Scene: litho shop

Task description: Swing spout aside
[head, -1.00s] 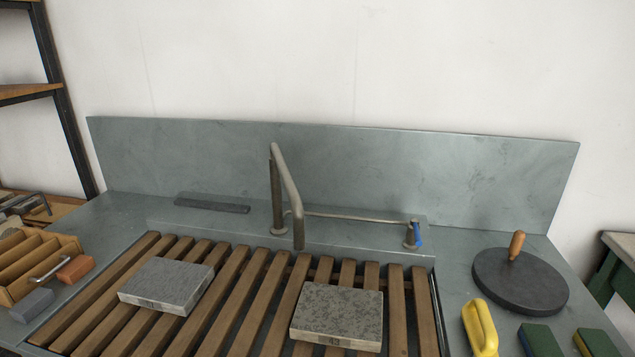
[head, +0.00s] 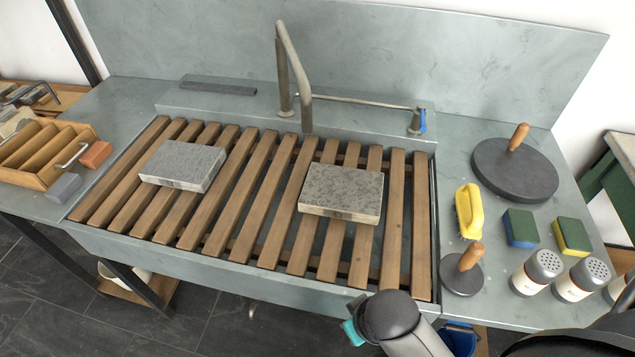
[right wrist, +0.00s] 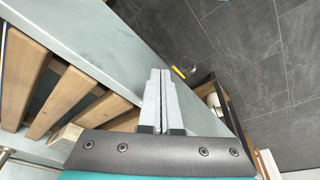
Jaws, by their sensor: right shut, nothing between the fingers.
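The spout (head: 292,72) is a bent metal pipe rising from the ledge behind the slatted rack. Its free end hangs down over the back edge of the slats, near the rack's middle. A thin pipe joins its base to a blue-handled valve (head: 419,121) on the right. My right arm shows at the bottom of the head view, in front of the sink and far from the spout. My right gripper (right wrist: 161,72) is shut and empty in the right wrist view, beside the sink's front edge. My left gripper is not in view.
Two stone slabs, one on the left (head: 183,165) and one on the right (head: 341,192), lie on the wooden slats (head: 262,215). On the right stand a round dark disc (head: 515,172), yellow brush (head: 468,211), sponges and shakers. A wooden rack (head: 42,152) stands left.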

